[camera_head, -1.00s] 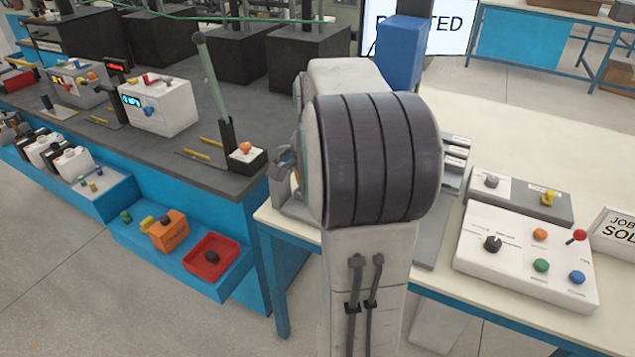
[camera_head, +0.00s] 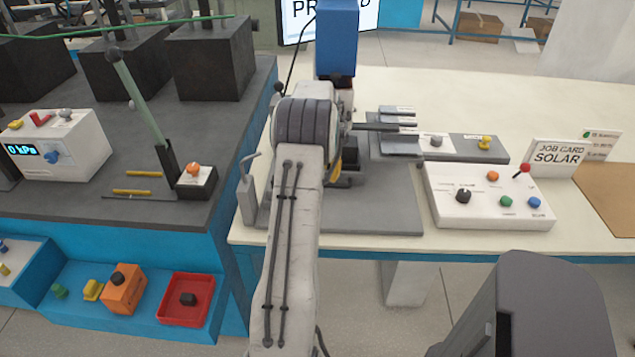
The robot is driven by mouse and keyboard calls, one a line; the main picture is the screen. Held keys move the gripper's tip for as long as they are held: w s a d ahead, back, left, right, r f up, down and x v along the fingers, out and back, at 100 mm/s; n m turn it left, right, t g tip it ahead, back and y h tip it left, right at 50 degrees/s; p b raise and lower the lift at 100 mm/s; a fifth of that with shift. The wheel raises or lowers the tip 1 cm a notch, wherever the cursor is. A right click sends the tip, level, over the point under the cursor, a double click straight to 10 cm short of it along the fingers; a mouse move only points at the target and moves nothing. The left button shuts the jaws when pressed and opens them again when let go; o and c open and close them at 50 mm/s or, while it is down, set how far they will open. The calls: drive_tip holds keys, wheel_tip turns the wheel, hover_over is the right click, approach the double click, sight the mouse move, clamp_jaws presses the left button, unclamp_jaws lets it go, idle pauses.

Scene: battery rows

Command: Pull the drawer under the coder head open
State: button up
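A blue box-shaped head (camera_head: 337,38), which looks like the coder head, stands over the grey plate (camera_head: 385,218) on the cream bench, with a dark part under its lower end. No drawer front or handle can be made out under it; my arm hides part of that area. My arm reaches up from the bottom of the picture to just in front of and below the blue head. My gripper is mostly hidden behind the arm's end, so its fingers cannot be told apart or seen touching anything.
A white control box (camera_head: 470,207) with knobs stands right of the plate, before a job card sign (camera_head: 560,152). Small grey trays (camera_head: 398,146) lie behind the plate. A dark counter (camera_head: 120,185) with a lever and an open red tray (camera_head: 186,312) below are at left.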

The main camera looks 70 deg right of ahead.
drive_tip(key=shift+w+d+f+p, duration=0.1)
drive_tip(key=shift+d+f+p, duration=0.1)
drive_tip(key=shift+f+p, duration=0.85)
drive_tip(key=shift+w+d+f+p, duration=0.15)
drive_tip(key=shift+f+p, duration=0.3)
drive_tip(key=shift+f, duration=1.1)
drive_tip(key=shift+o, duration=0.4)
clamp_jaws()
drive_tip(key=shift+s+f, duration=0.1)
